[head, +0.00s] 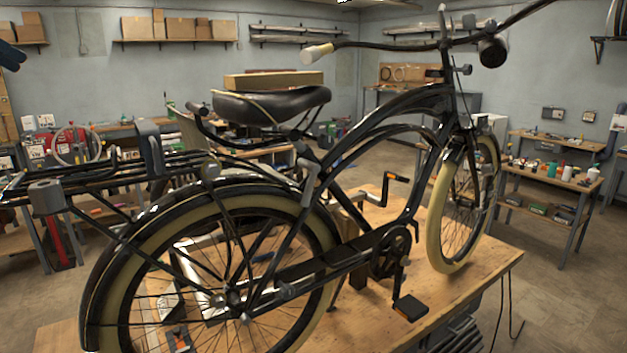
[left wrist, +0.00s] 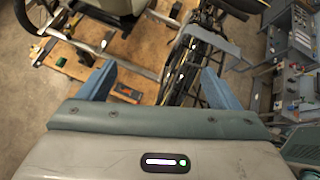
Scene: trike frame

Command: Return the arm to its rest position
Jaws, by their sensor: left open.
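My left gripper (head: 11,56) shows only as a dark blue piece at the upper left edge of the head view, apart from the cycle. In the left wrist view its two blue fingers (left wrist: 158,70) stand wide apart, and I see nothing held between them. The black cycle frame (head: 352,150), with a dark saddle (head: 270,104) and cream tyres, stands on a wooden bench top (head: 478,276). My right gripper is in neither view.
A rear rack (head: 110,172) with grey blocks reaches left. The handlebar (head: 400,46) extends at upper right. A side bench (head: 548,178) holds bottles. Wall shelves (head: 178,41) carry boxes. The wrist view shows floor and equipment below the fingers.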

